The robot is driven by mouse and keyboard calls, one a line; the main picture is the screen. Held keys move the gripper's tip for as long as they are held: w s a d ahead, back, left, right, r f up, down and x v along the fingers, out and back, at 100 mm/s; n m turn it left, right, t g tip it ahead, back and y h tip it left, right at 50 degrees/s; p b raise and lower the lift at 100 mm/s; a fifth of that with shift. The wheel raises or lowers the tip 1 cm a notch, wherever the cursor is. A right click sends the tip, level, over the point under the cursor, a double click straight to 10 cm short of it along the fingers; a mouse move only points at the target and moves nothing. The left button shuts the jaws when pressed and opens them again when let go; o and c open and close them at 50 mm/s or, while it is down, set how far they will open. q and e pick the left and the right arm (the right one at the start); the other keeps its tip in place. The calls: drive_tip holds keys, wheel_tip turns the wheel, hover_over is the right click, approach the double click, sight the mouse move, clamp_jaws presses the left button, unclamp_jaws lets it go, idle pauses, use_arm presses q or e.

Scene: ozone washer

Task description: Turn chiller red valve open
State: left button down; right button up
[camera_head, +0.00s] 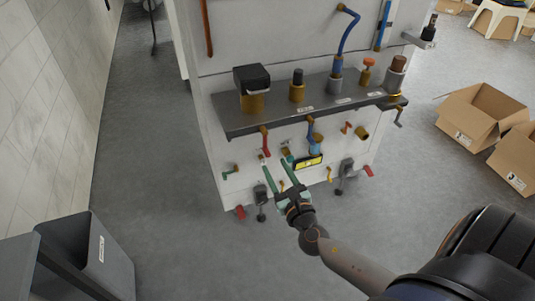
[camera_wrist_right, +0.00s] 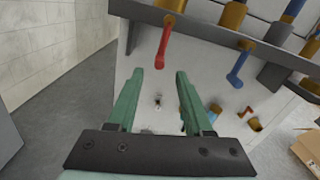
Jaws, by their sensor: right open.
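The red valve handle (camera_head: 265,143) hangs from a brass fitting under the grey shelf on the white panel. In the right wrist view the red handle (camera_wrist_right: 163,47) hangs down, slightly tilted, ahead of my fingertips. My right gripper (camera_head: 277,168) is open and empty, its two green fingers pointing at the panel just below the red handle. In the right wrist view my right gripper (camera_wrist_right: 159,75) has its fingers apart, with the handle's lower end in line with the gap and nothing between them. My left gripper is not in view.
The grey shelf (camera_head: 320,104) juts out above. Grey bins (camera_head: 100,257) stand at lower left, cardboard boxes (camera_head: 470,122) at right.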

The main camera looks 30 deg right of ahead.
sight(269, 156)
drive_tip(key=x, duration=0.6)
drive_tip(key=shift+w+d, duration=0.1)
drive_tip(key=shift+w, duration=0.15)
drive_tip(key=shift+c, duration=0.4)
clamp_jaws()
